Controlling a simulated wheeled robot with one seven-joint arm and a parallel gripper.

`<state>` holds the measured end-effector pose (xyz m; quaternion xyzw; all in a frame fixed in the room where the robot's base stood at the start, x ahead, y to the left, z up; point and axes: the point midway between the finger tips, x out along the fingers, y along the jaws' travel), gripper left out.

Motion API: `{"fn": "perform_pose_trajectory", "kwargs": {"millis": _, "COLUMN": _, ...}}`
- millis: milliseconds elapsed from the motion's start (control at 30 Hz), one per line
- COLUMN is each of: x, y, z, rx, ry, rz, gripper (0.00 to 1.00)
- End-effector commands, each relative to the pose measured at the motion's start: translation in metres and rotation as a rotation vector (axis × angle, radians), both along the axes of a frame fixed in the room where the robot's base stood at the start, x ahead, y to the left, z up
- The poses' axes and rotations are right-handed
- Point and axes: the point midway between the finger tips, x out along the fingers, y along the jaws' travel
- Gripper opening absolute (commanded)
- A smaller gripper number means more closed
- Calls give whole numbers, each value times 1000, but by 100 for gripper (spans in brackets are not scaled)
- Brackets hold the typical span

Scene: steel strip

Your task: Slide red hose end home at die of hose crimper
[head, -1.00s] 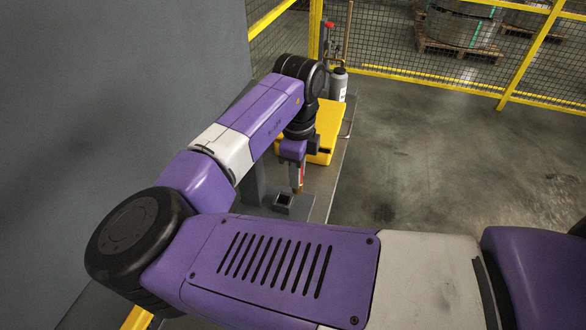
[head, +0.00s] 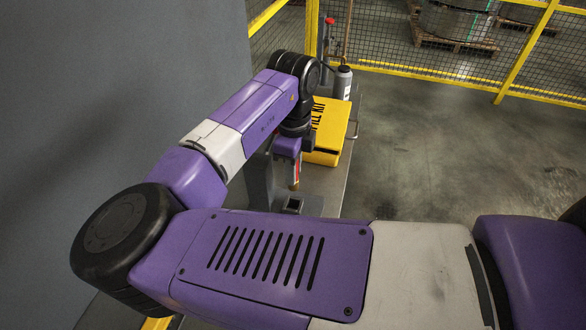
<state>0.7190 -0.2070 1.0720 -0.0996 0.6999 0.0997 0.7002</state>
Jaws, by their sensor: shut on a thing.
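My gripper (head: 295,183) points down at the end of my purple and white arm, above a grey bench. It is shut on a thin red piece, likely the red hose end (head: 298,171), of which only a small strip shows. A small dark square opening with a grey rim, likely the die of the hose crimper (head: 293,205), is just below and in front of the gripper. A gap between the fingertips and the opening cannot be judged from here. My forearm hides the lower part of this spot.
A yellow kit box (head: 328,132) stands on the bench behind the gripper. A grey wall (head: 120,90) fills the left. Yellow-framed mesh fencing (head: 420,75) closes the back. Open floor (head: 450,150) lies to the right.

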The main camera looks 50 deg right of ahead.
Motion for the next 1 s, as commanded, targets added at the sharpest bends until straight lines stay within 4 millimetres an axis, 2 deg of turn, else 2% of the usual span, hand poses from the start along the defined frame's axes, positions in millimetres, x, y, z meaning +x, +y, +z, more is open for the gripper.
{"fn": "perform_pose_trajectory", "kwargs": {"millis": 267, "x": 1, "y": 0, "z": -11, "rx": -1, "ry": 0, "rz": 1, "gripper": 0}}
{"fn": "perform_pose_trajectory", "kwargs": {"millis": 733, "x": 1, "y": 0, "z": -51, "rx": 0, "ry": 0, "rz": 3, "gripper": 0}}
{"fn": "perform_pose_trajectory", "kwargs": {"millis": 1000, "x": 1, "y": 0, "z": -59, "rx": 0, "ry": -1, "rz": 2, "gripper": 0}}
